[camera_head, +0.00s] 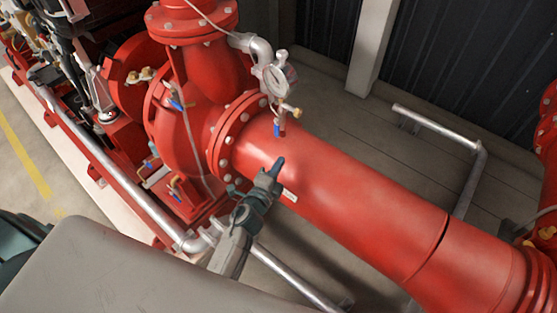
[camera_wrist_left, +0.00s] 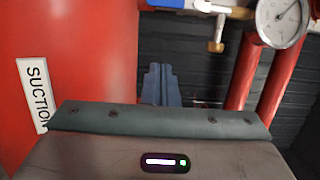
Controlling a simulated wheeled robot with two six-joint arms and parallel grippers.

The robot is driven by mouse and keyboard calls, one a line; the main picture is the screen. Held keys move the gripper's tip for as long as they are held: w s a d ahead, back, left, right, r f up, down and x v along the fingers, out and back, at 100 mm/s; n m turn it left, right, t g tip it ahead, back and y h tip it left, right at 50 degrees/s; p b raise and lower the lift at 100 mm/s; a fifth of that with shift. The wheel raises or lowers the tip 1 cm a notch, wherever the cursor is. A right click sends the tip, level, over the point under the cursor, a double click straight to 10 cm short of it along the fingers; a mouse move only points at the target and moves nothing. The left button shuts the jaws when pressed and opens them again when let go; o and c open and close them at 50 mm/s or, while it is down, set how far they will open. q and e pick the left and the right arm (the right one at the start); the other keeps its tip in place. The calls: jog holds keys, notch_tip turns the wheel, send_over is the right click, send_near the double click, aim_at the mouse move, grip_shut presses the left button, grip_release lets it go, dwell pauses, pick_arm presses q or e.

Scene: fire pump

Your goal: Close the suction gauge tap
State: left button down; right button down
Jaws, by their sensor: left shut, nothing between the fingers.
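The suction gauge (camera_head: 281,78) stands above the big red suction pipe (camera_head: 340,200) near its flange. Below it is a brass tap (camera_head: 291,111) with a blue handle (camera_head: 277,129) hanging down. My right gripper is not in view.
A white SUCTION label (camera_wrist_left: 38,95) is on the pipe, close to the gripper. The red pump body (camera_head: 185,110) with other blue-handled taps (camera_head: 176,104) stands to the left. A grey rail (camera_head: 290,275) runs along the floor below the pipe.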

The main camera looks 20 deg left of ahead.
aim_at(277, 128)
pick_arm(q)
jog(key=w, duration=0.7)
jog(key=shift+w+d, duration=0.2)
jog(key=shift+d, duration=0.2)
jog(key=a, duration=0.1)
jog(key=w+a, duration=0.1)
jog(key=shift+w+a, duration=0.3)
jog(key=shift+a, duration=0.1)
jog(key=shift+w+a, duration=0.1)
jog(key=shift+a, duration=0.45)
jog(key=shift+d, duration=0.1)
jog(key=shift+f+b, duration=0.2)
jog(key=shift+b, duration=0.2)
jog(key=shift+m, duration=0.4)
jog(key=shift+w+a+b, duration=0.1)
jog(key=shift+a+b, duration=0.15)
jog(key=shift+b, duration=0.15)
